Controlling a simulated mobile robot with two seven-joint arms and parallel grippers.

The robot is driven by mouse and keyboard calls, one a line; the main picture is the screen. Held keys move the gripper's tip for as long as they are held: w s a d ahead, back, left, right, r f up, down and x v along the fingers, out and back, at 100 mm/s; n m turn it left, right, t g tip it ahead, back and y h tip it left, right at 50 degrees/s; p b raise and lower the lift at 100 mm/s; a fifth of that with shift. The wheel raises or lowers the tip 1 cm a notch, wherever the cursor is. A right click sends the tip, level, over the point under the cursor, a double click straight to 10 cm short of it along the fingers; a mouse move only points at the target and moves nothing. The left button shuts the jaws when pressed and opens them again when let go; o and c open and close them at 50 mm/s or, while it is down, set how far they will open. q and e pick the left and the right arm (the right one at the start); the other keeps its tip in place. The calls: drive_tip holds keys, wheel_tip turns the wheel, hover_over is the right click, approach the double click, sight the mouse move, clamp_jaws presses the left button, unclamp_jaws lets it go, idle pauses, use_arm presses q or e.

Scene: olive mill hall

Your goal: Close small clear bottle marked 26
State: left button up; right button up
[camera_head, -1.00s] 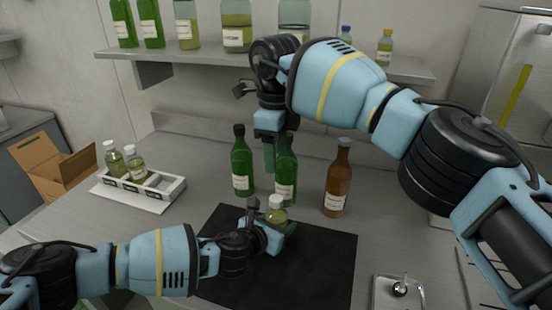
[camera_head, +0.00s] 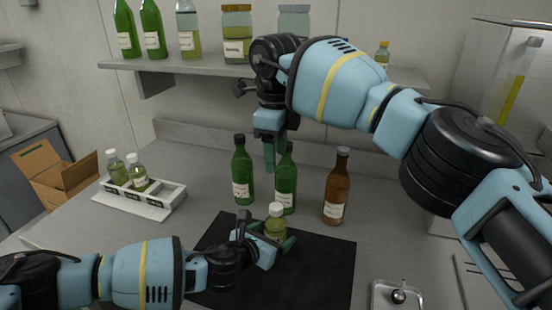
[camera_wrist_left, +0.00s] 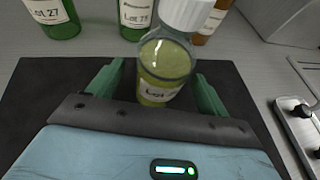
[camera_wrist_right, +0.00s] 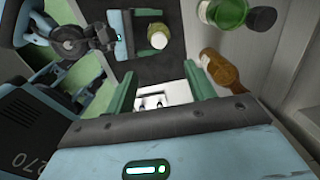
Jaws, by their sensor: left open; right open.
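The small clear bottle (camera_head: 277,230) stands upright on the black mat, with yellow-green liquid and a white cap on top. In the left wrist view its label (camera_wrist_left: 160,92) reads "Lot", the number partly hidden. My left gripper (camera_head: 268,236) is open, low at the bottle, with one finger on each side of it; gaps show beside the glass in the left wrist view. The bottle also shows in the right wrist view (camera_wrist_right: 158,40). My right gripper (camera_head: 275,155) is open and empty, pointing down above the back of the table, behind the bottle.
Two green bottles (camera_head: 243,175) and a brown bottle (camera_head: 337,190) stand behind the mat (camera_head: 325,265). A white rack (camera_head: 160,205) with two small capped bottles is at left. A metal tray (camera_head: 380,297) lies front right. A shelf (camera_head: 190,62) holds bottles above.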

sight(270, 237)
use_arm(q)
drive_tip(key=shift+v, duration=2.25)
use_arm(e)
drive_tip(key=shift+s+r, duration=0.1)
drive_tip(key=shift+r, duration=0.3)
